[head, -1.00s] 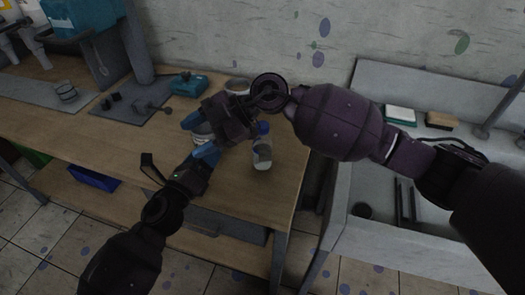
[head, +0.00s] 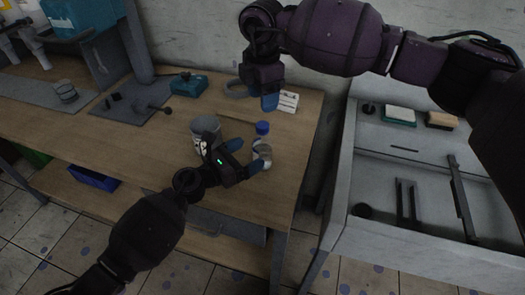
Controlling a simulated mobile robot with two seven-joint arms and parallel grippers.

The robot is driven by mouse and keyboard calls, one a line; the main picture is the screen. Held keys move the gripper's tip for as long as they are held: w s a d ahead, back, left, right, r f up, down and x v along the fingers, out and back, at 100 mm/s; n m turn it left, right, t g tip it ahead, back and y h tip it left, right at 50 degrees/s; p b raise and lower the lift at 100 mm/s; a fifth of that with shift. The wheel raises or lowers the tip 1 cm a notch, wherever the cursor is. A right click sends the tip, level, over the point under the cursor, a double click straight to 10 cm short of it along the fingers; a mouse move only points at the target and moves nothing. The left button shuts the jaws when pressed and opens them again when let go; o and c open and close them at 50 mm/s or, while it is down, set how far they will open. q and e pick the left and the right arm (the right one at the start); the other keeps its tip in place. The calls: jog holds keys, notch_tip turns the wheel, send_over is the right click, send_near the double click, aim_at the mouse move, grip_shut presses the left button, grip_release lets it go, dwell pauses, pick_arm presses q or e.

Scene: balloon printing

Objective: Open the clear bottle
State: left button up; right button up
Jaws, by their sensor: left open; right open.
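The clear bottle (head: 262,153) stands upright on the wooden table near its right end, with its blue cap (head: 262,128) on top. My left gripper (head: 246,157) is low over the table, open, with its blue fingertips pointing right at the bottle's left side. Its near finger overlaps the bottle's lower edge, and I cannot tell whether it touches. My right gripper (head: 269,102) is open, pointing down behind and above the bottle, clear of the cap. Its two fingers overlap in this view.
A grey cup (head: 206,126) stands just left of the bottle, partly behind my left gripper. A grey ring (head: 236,88), a white slotted block (head: 288,102) and a teal box (head: 189,84) lie at the back. A grey sink unit (head: 420,215) stands to the right.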

aim_at(264, 145)
pick_arm(q)
jog(key=shift+x, duration=3.1)
grip_shut()
pick_arm(e)
jog(key=m, duration=0.4)
jog(key=shift+m, duration=0.3)
jog(key=shift+f, duration=4)
